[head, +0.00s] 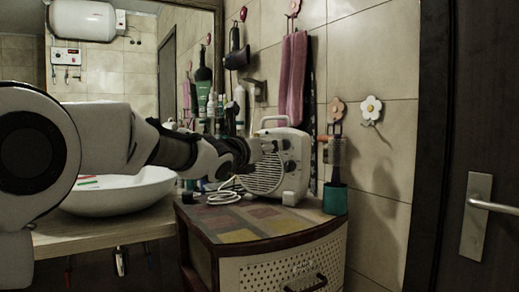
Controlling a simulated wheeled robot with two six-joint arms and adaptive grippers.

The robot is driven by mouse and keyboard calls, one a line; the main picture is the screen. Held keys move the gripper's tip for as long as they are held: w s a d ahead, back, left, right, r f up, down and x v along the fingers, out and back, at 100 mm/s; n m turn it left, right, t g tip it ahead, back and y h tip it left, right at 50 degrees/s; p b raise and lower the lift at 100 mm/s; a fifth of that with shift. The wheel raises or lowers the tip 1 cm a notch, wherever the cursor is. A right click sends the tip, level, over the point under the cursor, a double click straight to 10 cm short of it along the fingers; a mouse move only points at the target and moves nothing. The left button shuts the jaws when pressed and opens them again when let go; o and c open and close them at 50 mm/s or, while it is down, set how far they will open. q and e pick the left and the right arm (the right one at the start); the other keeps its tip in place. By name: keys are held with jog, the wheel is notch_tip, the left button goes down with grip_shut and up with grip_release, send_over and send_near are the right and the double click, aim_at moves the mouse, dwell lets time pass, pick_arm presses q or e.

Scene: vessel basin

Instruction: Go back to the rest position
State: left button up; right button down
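My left arm comes in from the left and reaches across the basin. My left gripper (276,146) is at its end, in front of the upper part of a white appliance with a round grille (262,178). I cannot tell whether it touches the appliance. The fingers are small and dark here, so I cannot tell if they are open or shut. No object shows clearly in them. My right gripper is not in view.
A white vessel basin (122,194) stands on a wooden counter (110,230) below the arm. A cabinet (235,222) carries the appliance, its white cord and a teal cup (335,199). Bottles (240,104) stand behind the arm. A dark door (487,120) is at right.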

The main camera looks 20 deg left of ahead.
pick_arm(q)
jog(key=s, duration=0.2)
jog(key=shift+s+a+f, duration=0.1)
jog(key=shift+s+a, duration=0.1)
jog(key=shift+s, duration=0.2)
